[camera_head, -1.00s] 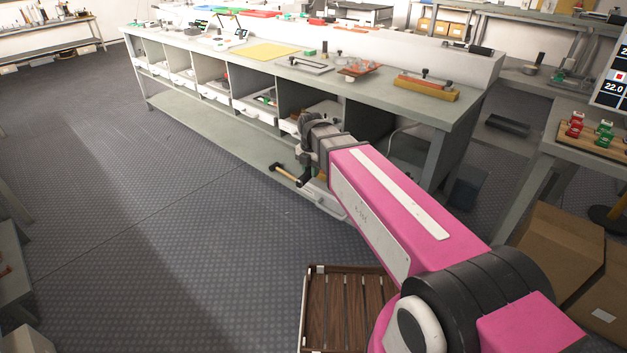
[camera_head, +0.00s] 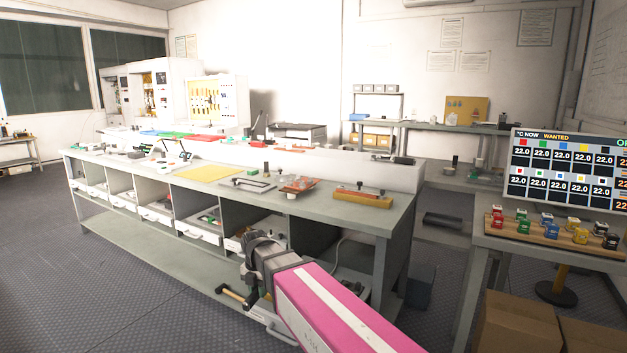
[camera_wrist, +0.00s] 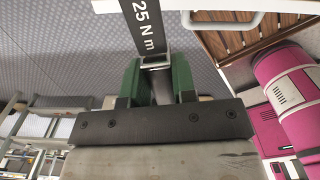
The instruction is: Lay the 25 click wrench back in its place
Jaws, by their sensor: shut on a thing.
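My gripper (camera_wrist: 157,85) is shut on the 25 click wrench (camera_wrist: 145,30), a dark bar marked "25 N m" in white, held between green fingers in the wrist view. The wrench runs from the fingers up past the top edge of that view, so its far end is hidden. In the head view, my gripper (camera_head: 252,288) is low in front of the bench, and a dark bar with a pale tip (camera_head: 228,294) sticks out to its left. I cannot tell which place belongs to the wrench.
The long grey bench (camera_head: 345,208) stands behind my gripper, with white drawers (camera_head: 198,232) below its top. A tool board (camera_head: 206,102) stands behind it. A side table (camera_head: 545,245) with coloured blocks is at right. Open floor (camera_head: 70,270) lies at left.

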